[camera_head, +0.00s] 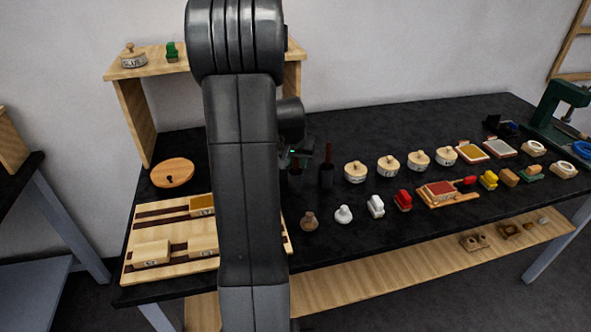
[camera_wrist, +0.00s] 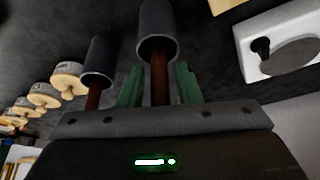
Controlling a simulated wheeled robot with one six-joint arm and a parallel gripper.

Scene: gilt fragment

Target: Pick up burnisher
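Two dark cylindrical cups stand on the black table, each with a brown handle rising from it; I take one of these tools to be the burnisher, but cannot tell which. In the head view the right cup (camera_head: 326,176) holds a brown handle (camera_head: 328,153). The left cup (camera_head: 295,178) is just below my gripper (camera_head: 292,158), partly hidden by my arm. In the wrist view the brown handle (camera_wrist: 158,75) from the near cup (camera_wrist: 157,35) lies between the green fingers of my gripper (camera_wrist: 159,86), with gaps on both sides. The other cup (camera_wrist: 97,62) stands beside it.
Several round pale jars (camera_head: 356,171) stand right of the cups, with small stamps and blocks (camera_head: 376,206) in front. A wooden disc (camera_head: 172,173) and a slotted wooden tray (camera_head: 130,245) are to the left. A wooden shelf (camera_head: 130,68) stands behind. A white object (camera_wrist: 290,50) is near my gripper.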

